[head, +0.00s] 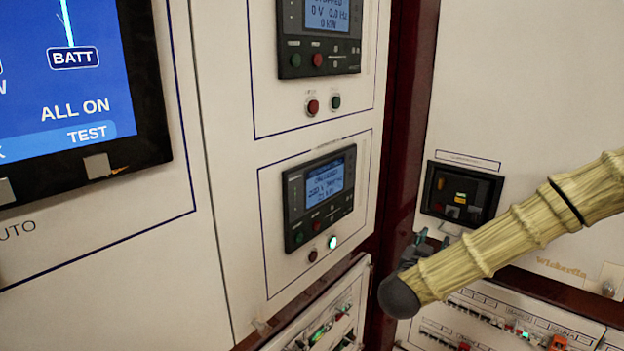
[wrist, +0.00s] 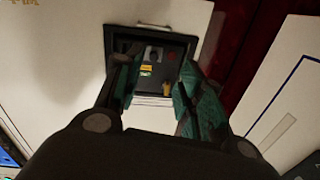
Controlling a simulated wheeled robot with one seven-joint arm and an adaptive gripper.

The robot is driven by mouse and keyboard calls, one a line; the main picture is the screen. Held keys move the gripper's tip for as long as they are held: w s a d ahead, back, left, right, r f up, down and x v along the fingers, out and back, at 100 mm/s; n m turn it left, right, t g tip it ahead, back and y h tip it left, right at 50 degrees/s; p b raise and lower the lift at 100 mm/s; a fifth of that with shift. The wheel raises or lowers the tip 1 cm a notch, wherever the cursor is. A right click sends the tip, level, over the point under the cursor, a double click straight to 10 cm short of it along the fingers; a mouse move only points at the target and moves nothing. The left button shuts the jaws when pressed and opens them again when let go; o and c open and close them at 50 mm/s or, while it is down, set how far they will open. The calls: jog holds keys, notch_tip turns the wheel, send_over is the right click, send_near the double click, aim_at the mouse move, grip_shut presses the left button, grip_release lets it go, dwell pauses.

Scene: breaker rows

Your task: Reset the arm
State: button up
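My arm (head: 520,232) reaches in from the right of the head view, wrapped in a pale ribbed sleeve. Beyond the fingertips is a dark recessed box (wrist: 152,50) with a small yellow-green label inside. The same box (head: 461,194) shows in the head view on the right-hand panel, just above and behind the gripper. Whether the fingers touch anything cannot be told.
A large blue screen (head: 62,85) fills the left. Two control units with displays, an upper one (head: 318,38) and a lower one (head: 319,197), sit on the middle panel. Breaker rows (head: 500,322) run along the bottom right. A dark red post (head: 405,120) separates the panels.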

jog(key=s+a+f+n+g+y, duration=0.1)
jog(key=s+a+f+n+y, duration=0.3)
jog(key=f, duration=0.7)
jog(key=s+a+f+n+g+y, duration=0.1)
jog(key=s+a+f+y, duration=0.3)
jog(key=f, duration=0.6)
jog(key=s+a+f+n+g+y, duration=0.2)
jog(key=s+a+f, duration=0.4)
jog(key=f, duration=0.5)
jog(key=s+f+n+g, duration=0.1)
jog(key=s+f+g, duration=0.3)
jog(key=s, duration=1)
jog(key=s+f+n+g+y, duration=0.1)
jog(key=s+f+g, duration=0.4)
jog(key=s+f, duration=0.4)
jog(key=s, duration=0.6)
jog(key=shift+s+f+y, duration=0.3)
